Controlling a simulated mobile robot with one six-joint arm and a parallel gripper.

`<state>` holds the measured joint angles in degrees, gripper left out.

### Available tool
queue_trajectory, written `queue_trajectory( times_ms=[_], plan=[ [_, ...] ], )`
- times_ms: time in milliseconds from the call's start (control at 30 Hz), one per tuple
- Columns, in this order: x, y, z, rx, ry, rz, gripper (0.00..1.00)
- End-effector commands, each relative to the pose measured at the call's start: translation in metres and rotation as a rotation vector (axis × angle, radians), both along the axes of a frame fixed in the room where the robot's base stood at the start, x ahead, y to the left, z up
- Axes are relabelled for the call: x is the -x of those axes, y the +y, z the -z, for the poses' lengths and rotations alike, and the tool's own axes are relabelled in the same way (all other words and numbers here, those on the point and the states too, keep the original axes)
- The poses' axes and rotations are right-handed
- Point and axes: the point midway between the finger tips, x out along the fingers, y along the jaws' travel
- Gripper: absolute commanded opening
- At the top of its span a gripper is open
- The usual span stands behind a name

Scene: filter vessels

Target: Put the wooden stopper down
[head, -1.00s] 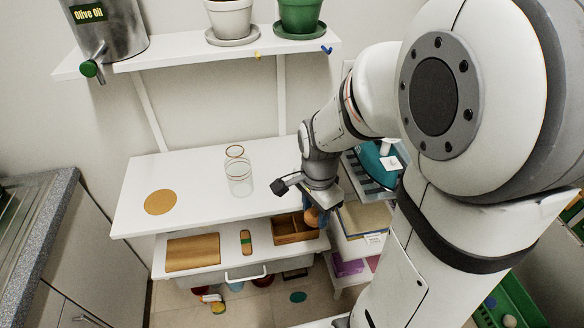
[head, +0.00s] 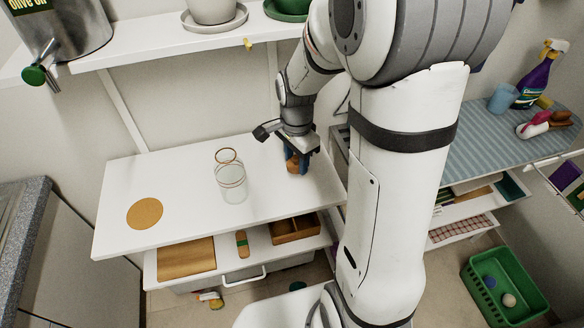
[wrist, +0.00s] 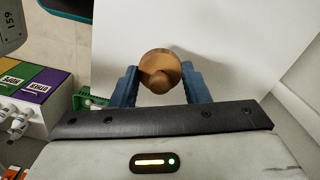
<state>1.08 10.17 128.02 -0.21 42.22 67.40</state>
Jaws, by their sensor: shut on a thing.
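The wooden stopper (wrist: 160,68) is round and brown, with a knob on top, and sits between the blue fingers of my gripper (wrist: 160,90) in the wrist view. In the head view my gripper (head: 298,160) is shut on the stopper (head: 292,165) at the right part of the white table (head: 190,220). I cannot tell whether the stopper touches the table top. A clear glass vessel (head: 231,183) with a brownish rim stands on the table, left of my gripper and apart from it.
A round cork-coloured mat (head: 145,213) lies at the table's left. A shelf with a metal olive oil can (head: 65,35) hangs above. The table between vessel and gripper is clear.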

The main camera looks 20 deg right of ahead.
Motion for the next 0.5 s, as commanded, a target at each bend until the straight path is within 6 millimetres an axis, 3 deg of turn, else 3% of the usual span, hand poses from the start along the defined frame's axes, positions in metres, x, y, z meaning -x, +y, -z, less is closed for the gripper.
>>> queue_trajectory(
  times_ms=[500],
  plan=[
    [-0.001,0.003,0.05,0.0,0.0,-0.009,0.21]
  ],
)
